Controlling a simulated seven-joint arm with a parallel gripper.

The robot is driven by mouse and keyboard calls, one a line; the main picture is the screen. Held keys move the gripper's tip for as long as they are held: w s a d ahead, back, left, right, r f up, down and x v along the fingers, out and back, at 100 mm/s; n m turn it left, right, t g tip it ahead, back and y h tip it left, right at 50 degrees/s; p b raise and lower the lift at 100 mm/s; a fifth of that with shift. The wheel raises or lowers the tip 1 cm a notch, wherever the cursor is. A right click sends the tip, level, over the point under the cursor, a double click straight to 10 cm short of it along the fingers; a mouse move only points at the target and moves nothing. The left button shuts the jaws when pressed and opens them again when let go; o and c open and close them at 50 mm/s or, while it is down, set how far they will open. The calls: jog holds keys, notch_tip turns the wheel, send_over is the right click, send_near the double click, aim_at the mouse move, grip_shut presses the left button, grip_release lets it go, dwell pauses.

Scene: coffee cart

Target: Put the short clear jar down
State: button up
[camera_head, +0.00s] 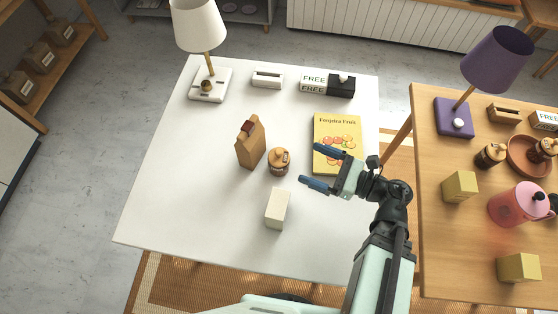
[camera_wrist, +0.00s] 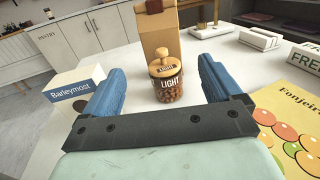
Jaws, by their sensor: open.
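The short clear jar (camera_head: 279,162) stands upright on the white table (camera_head: 180,200), with brown contents and a wooden lid with a knob. In the wrist view the jar (camera_wrist: 166,80) carries a LIGHT label and stands between and beyond my fingers. My gripper (camera_head: 309,166) is open and empty to the right of the jar, apart from it. In the wrist view both blue fingers of my gripper (camera_wrist: 160,90) are spread wide.
A brown paper bag (camera_head: 250,143) stands close behind-left of the jar. A cream Barleymost box (camera_head: 277,208) stands in front of it. A yellow fruit book (camera_head: 337,130) lies to the right. A lamp (camera_head: 208,85) and small signs stand at the back. The table's left side is clear.

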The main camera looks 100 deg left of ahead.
aim_at(273, 155)
jog(key=shift+w+d+f, duration=0.2)
jog(key=shift+w+f, duration=0.3)
jog(key=shift+w, duration=0.3)
notch_tip(273, 155, down, 3)
jog(key=shift+f, duration=0.5)
jog(key=shift+s+f, duration=0.1)
jog(key=shift+s, duration=0.15)
jog(key=shift+x, duration=6.7)
jog(key=shift+a, duration=0.1)
jog(key=c, duration=1.3)
